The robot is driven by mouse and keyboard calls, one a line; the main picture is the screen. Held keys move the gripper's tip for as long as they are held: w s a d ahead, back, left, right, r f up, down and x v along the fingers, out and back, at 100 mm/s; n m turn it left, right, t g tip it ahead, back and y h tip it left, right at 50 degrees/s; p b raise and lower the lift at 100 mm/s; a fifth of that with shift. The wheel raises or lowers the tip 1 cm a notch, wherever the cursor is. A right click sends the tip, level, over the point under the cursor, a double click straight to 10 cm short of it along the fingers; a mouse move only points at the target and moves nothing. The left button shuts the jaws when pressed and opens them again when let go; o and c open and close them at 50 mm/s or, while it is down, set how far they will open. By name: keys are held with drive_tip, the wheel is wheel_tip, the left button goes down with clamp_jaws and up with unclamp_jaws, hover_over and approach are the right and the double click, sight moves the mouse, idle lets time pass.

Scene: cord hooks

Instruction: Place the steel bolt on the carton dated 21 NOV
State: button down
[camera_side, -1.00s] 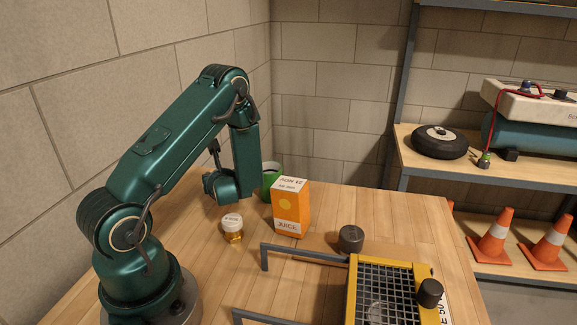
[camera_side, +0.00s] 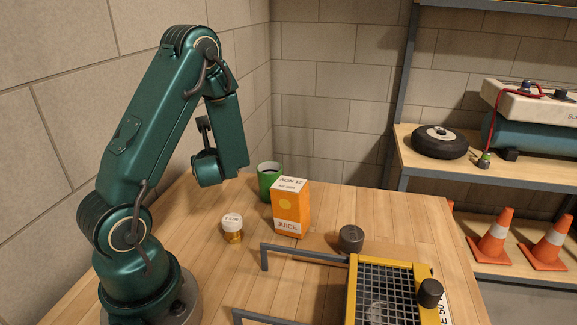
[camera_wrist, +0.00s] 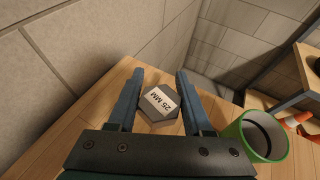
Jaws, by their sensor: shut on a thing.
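The steel bolt (camera_wrist: 158,117) shows in the wrist view as a grey hexagonal head with a white "25 MM" label. My gripper (camera_wrist: 160,74) is shut on it, a finger on each side. In the side view my gripper's fingers and the bolt are hidden behind my wrist. The orange juice carton (camera_side: 291,212) stands upright on the table, to the right of my wrist and lower.
A green mug (camera_side: 268,186) stands just behind the carton; it also shows in the wrist view (camera_wrist: 274,150). A small amber jar (camera_side: 232,230) with a white lid stands left of the carton. A yellow caged device (camera_side: 352,290), grey bars and a dark cylinder (camera_side: 350,239) lie right.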

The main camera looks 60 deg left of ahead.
drive_tip(key=w+d+r+m+t+h, duration=0.1)
drive_tip(key=d+r+m+t+h, duration=0.15)
drive_tip(key=d+r, duration=0.4)
drive_tip(key=w+d+r+m+t+h, duration=0.1)
drive_tip(key=d+r+m+t, duration=0.25)
drive_tip(key=r, duration=0.55)
hover_over(289, 195)
drive_tip(key=w+a, duration=0.4)
wheel_tip(289, 195, down, 8)
drive_tip(key=shift+f+n+g, duration=0.3)
drive_tip(key=shift+f+n, duration=0.1)
drive_tip(key=shift+f, duration=1.35)
drive_tip(key=shift+c, duration=1.6)
unclamp_jaws()
